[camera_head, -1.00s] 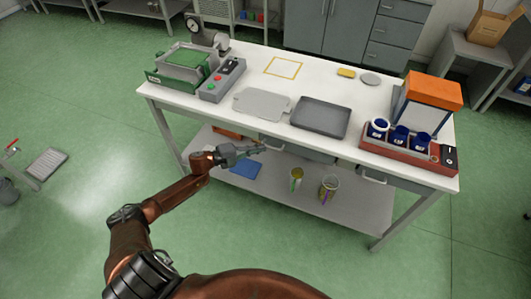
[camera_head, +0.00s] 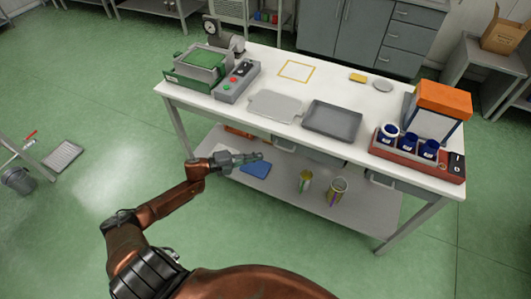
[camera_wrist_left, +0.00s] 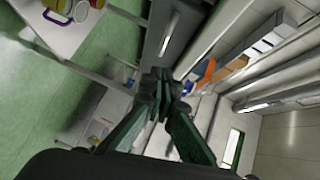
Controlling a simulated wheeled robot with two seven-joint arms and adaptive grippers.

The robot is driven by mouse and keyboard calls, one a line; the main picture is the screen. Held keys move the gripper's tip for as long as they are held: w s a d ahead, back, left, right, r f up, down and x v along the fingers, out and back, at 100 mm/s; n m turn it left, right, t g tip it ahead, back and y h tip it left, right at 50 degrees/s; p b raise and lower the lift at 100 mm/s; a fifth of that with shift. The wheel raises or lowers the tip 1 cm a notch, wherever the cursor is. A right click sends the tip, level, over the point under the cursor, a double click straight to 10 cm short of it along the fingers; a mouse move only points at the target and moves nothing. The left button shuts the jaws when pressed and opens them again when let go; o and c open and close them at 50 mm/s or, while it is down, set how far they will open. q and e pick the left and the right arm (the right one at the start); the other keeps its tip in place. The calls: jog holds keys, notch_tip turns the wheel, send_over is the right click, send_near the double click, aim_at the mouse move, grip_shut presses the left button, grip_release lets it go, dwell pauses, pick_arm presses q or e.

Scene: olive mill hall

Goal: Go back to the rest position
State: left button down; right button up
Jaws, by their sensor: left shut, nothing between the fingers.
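My left gripper (camera_head: 250,158) is shut and empty. In the head view it is in front of the white workbench (camera_head: 240,101), and its fingers overlap the lower shelf in the picture. Its dark fingers also show in the left wrist view (camera_wrist_left: 162,85), with the tips together. My left arm reaches in from the bottom left of the head view. My right gripper is not in view.
On the bench are a grey tray (camera_head: 333,119), a flat grey plate (camera_head: 275,106), a control box (camera_head: 237,82) and blue cups (camera_head: 408,146). The lower shelf holds two cans (camera_head: 306,180) and a blue item (camera_head: 256,170).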

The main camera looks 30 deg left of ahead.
pick_arm(q)
jog(key=v, duration=0.5)
jog(key=s+a+f+n+y, duration=0.3)
jog(key=f+n, duration=0.1)
jog(key=f, duration=0.5)
jog(key=s+a+f+n+y, duration=0.2)
jog(key=a+f+n+y, duration=0.15)
jog(key=f, duration=0.65)
jog(key=s+f+n+g+y, duration=0.2)
jog(key=s+f+n, duration=0.2)
jog(key=s+f, duration=0.4)
jog(key=s+f+n+g+y, duration=0.25)
jog(key=s+f, duration=0.45)
jog(key=f, duration=0.4)
jog(key=s+d+f+n+g, duration=0.2)
jog(key=s+d+f+n, duration=0.15)
jog(key=s+f, duration=0.45)
jog(key=s+d+f+n+g, duration=0.2)
jog(key=s+d+f, duration=0.25)
jog(key=s, duration=0.55)
jog(key=s+d+f+n+g, duration=0.1)
jog(key=s+d+f+g, duration=0.1)
jog(key=s+d, duration=0.3)
jog(key=s+d+f+n+g+h, duration=0.1)
jog(key=s+d+f, duration=0.3)
jog(key=s, duration=0.8)
jog(key=shift+s+d+g+p, duration=0.3)
jog(key=shift+s+d+g, duration=0.05)
jog(key=shift+d+g, duration=0.35)
